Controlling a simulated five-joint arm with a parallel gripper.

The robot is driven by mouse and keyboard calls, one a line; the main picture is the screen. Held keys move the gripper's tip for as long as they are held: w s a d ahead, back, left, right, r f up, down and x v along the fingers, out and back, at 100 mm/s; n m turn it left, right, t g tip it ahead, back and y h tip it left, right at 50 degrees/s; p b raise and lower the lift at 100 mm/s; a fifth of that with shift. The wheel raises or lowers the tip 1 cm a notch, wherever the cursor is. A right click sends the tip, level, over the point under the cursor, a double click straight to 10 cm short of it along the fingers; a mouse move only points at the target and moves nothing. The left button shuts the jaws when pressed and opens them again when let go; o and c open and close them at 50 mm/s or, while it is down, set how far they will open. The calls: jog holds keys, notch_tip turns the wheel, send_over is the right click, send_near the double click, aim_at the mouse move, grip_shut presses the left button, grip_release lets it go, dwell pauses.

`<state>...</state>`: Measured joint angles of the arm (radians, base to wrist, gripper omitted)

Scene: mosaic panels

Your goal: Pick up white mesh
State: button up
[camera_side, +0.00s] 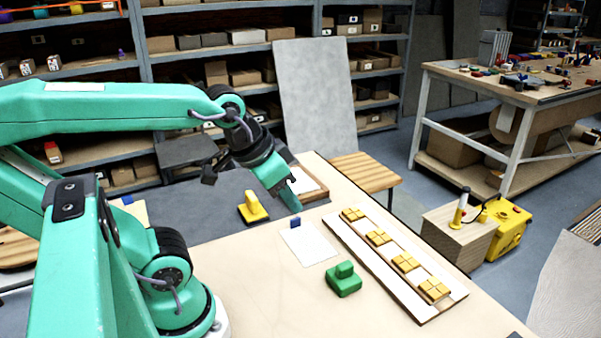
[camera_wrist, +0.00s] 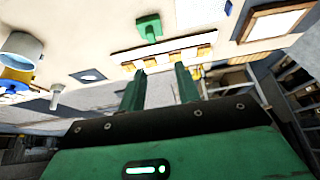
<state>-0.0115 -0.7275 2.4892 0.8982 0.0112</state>
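No piece in view is plainly a mesh; its weave cannot be made out. In the side view a flat white sheet (camera_side: 311,248) lies on the tan table, with a small blue block (camera_side: 295,223) at its far edge. My gripper (camera_side: 291,200) hangs tilted down above the far part of the table, apart from the sheet. In the wrist view its two green fingers (camera_wrist: 160,85) stand apart with nothing between them. A white panel in a brown frame (camera_wrist: 275,21) shows at upper right there.
A long white-edged board (camera_side: 360,255) with several yellow tile groups lies right of the sheet. A green handled block (camera_side: 343,280) sits in front, a yellow one (camera_side: 252,208) behind left. A wooden box (camera_side: 458,237) stands beyond the table.

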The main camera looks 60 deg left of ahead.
jog(key=w+a+f+g, duration=0.2)
jog(key=w+a, duration=0.2)
jog(key=w, duration=0.1)
jog(key=g, duration=0.4)
send_over(294, 219)
notch_tip(294, 219, down, 14)
jog(key=shift+w+f, duration=0.15)
jog(key=shift+f, duration=0.1)
jog(key=shift+f, duration=1.3)
jog(key=shift+f, duration=0.1)
jog(key=shift+f, duration=2.5)
